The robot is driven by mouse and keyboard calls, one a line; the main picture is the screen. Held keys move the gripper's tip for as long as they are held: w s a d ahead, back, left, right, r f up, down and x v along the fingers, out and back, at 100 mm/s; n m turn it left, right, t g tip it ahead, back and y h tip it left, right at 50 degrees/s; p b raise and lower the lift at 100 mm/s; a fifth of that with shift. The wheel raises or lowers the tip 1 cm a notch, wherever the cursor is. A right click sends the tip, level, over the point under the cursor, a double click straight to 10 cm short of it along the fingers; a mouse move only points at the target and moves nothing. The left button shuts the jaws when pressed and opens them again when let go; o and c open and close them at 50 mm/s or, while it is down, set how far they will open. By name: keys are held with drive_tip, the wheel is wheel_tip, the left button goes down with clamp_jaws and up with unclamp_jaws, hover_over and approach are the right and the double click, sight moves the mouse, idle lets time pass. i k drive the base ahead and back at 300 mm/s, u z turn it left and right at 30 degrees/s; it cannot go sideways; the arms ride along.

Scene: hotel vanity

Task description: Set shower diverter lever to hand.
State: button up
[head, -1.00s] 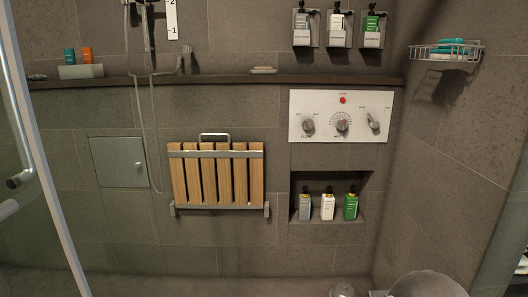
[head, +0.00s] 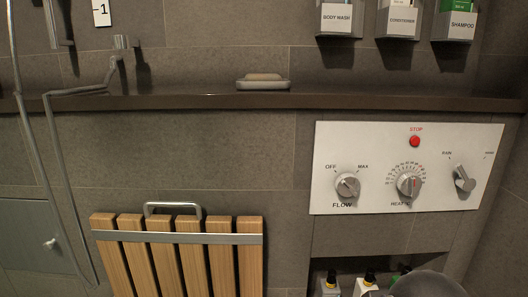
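The shower diverter lever (head: 464,180) is a grey metal lever at the right end of a white control panel (head: 330,197) on the tiled wall. A RAIN label is at its upper left and a label that seems to read HAND is at its upper right. The lever's narrow end tilts up and left, toward RAIN. My gripper's fingers do not show. A rounded grey part at the bottom right (head: 428,285) seems to be part of my arm, below the panel and apart from the lever.
The panel also holds a FLOW knob (head: 347,186), a HEAT dial (head: 409,185) and a red STOP button (head: 415,141). A dark ledge (head: 200,102) with a soap dish (head: 262,85) runs above. Bottles (head: 328,286) stand in a niche below. A folded slatted seat (head: 180,239) is at left.

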sight(466, 183)
drive_tip(key=i, duration=0.15)
drive_tip(key=z, duration=0.2)
drive_tip(key=k, duration=0.85)
drive_tip(key=z, duration=0.6)
